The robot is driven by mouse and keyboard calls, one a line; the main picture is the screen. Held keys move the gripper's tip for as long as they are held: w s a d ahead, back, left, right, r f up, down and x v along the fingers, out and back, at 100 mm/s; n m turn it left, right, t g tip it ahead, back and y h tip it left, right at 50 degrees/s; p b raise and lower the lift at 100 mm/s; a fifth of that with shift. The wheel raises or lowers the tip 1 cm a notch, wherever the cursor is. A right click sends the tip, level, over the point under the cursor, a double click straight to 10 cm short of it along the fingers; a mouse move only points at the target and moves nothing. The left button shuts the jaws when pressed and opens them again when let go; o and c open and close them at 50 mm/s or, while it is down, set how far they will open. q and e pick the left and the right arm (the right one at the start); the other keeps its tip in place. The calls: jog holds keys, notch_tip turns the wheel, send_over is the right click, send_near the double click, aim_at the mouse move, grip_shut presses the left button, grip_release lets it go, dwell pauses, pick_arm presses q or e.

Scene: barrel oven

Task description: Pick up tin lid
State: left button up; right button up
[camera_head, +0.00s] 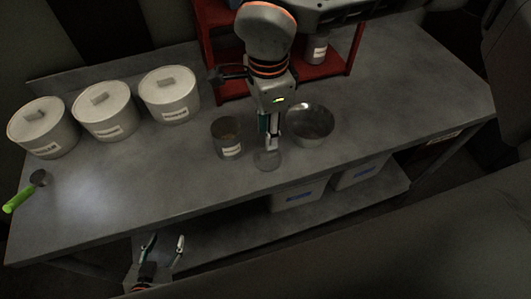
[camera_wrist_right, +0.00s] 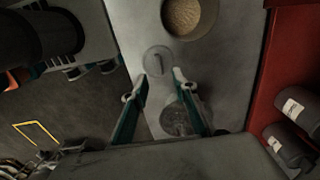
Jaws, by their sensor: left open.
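The tin lid (camera_head: 267,161) is a small grey disc lying flat on the worktop near its front edge. In the right wrist view the lid (camera_wrist_right: 158,60) shows a thin raised handle. An open labelled tin (camera_head: 231,150) with brown grainy contents (camera_wrist_right: 188,14) stands beside it. My right gripper (camera_head: 270,146) points down over the lid. In its wrist view the fingers (camera_wrist_right: 160,77) are apart, with nothing between them, and the lid lies just beyond the tips. My left gripper (camera_head: 163,243) is open and empty, low in front of the worktop.
A metal bowl (camera_head: 311,125) stands close to the right gripper. Several white lidded canisters (camera_head: 106,119) line the left back. A green-handled scoop (camera_head: 22,197) lies at the left end. A red shelf (camera_head: 343,60) stands behind. White bins (camera_head: 299,194) sit below. The left front worktop is clear.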

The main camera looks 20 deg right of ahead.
aim_at(268, 153)
notch_tip(268, 153, down, 7)
jog(key=shift+s+f+p, duration=0.15)
jog(key=shift+p, duration=0.2)
grip_shut()
